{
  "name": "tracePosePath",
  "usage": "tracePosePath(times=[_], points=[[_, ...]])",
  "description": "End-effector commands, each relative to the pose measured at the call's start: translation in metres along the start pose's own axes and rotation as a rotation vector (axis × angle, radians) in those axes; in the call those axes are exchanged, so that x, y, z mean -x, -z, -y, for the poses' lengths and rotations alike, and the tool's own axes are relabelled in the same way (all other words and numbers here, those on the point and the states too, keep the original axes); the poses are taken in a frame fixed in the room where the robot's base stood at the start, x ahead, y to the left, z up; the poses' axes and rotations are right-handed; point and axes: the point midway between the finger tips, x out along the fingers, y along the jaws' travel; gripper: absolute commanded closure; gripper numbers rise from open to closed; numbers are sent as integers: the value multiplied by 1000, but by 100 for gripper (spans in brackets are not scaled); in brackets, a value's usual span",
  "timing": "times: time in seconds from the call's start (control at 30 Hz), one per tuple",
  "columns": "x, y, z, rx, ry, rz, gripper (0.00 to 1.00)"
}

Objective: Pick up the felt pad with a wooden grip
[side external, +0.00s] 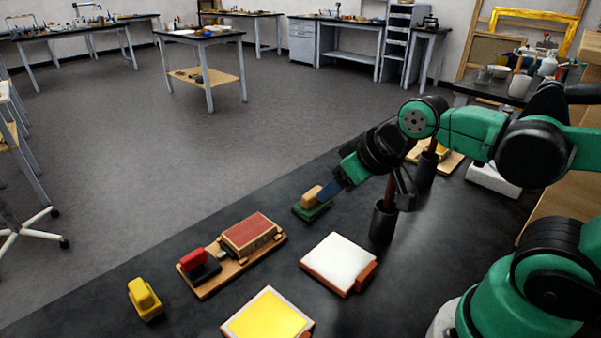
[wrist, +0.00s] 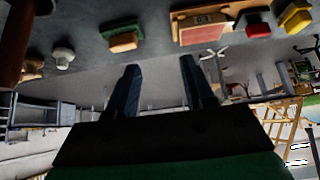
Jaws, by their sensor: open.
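The felt pad with a wooden grip (side external: 308,212) is a dark green pad with a tan wooden block on top. It lies flat on the dark bench top near its far edge. In the wrist view it also shows at the upper left of centre (wrist: 126,44). My gripper (side external: 325,194) is just above and to the right of the grip in the side view, partly overlapping it. Its two dark blue fingers (wrist: 160,64) are apart in the wrist view, with nothing between them. Whether a finger touches the grip cannot be told.
A wooden board (side external: 212,285) holds a reddish block (side external: 250,232) and a red-handled black piece (side external: 198,265) to the left. A yellow block (side external: 145,299) lies farther left. A white-topped pad (side external: 338,260), a yellow-topped pad (side external: 268,318) and a dark cup (side external: 383,223) stand nearer my base.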

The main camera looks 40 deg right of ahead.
Motion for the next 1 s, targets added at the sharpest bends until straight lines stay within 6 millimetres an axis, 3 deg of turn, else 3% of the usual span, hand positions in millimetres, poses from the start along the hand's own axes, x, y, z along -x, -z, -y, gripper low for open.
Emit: tracePosePath(times=[0.27, 0.47, 0.77, 1.0], points=[[0, 0, 0, 0, 0, 0, 53], [0, 0, 0, 0, 0, 0, 0], [0, 3, -1, 2, -3, 13, 0], [-12, 34, -17, 19, -24, 163, 0]])
